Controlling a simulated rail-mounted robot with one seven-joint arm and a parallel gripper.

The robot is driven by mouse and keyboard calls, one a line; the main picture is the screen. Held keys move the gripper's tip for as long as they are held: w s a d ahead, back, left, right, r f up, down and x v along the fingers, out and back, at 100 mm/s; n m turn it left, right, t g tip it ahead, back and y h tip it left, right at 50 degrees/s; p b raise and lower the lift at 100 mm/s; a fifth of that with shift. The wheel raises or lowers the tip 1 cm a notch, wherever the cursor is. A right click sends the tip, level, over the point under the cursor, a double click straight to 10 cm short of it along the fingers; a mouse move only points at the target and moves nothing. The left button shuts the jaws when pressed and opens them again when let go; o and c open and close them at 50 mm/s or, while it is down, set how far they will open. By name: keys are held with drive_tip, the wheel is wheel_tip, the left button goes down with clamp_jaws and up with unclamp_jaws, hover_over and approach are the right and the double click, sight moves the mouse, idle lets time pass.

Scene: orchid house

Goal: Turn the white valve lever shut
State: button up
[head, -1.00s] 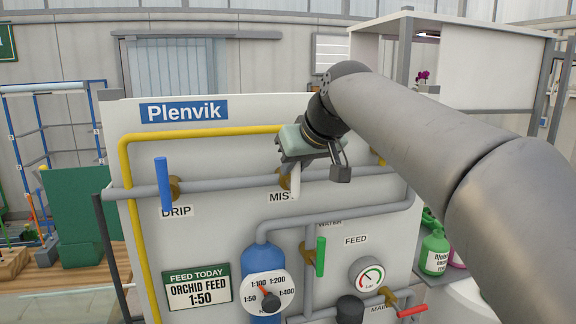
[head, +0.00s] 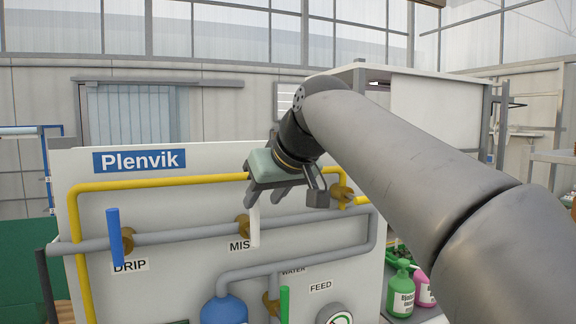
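The white valve lever (head: 254,226) stands upright across the grey horizontal pipe (head: 190,237) at the valve above the partly hidden MIST label (head: 239,246). Its lower end shows; its top end lies close under my gripper in the picture. My gripper (head: 268,198) hangs above the lever, in front of the yellow pipe on the panel. Its fingers point down and look spread apart, with nothing seen between them. The lever shows below the fingertips, so I see no grip on it; the depth gap cannot be judged.
A blue lever (head: 114,236) stands upright at the DRIP valve on the left. A green lever (head: 284,304) is below right. The yellow pipe (head: 150,184) runs along the panel's top.

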drive_tip(key=v, duration=1.1)
drive_tip(key=shift+s, duration=0.15)
drive_tip(key=shift+d+r, duration=0.1)
drive_tip(key=shift+r, duration=0.05)
drive_tip(key=d+f+m+g+h, duration=0.1)
drive_tip(key=d+f+m, duration=0.1)
drive_tip(key=f, duration=0.6)
drive_tip(key=d+f+m+g+h, duration=0.1)
drive_tip(key=d+f, duration=0.2)
drive_tip(key=f, duration=0.5)
drive_tip(key=s+d+f+m+g+h, duration=0.1)
drive_tip(key=s+d+f, duration=0.2)
drive_tip(key=s+f, duration=0.3)
drive_tip(key=s+d+f+m+g+h+b, duration=0.1)
drive_tip(key=s+f, duration=0.5)
drive_tip(key=f, duration=1)
drive_tip(key=s+d+f+m+g+h+b, duration=0.1)
drive_tip(key=s+d+f, duration=0.4)
drive_tip(key=f, duration=0.6)
drive_tip(key=shift+s+d+f+m+g, duration=0.35)
drive_tip(key=shift+s+m+g, duration=0.15)
drive_tip(key=shift+g, duration=0.2)
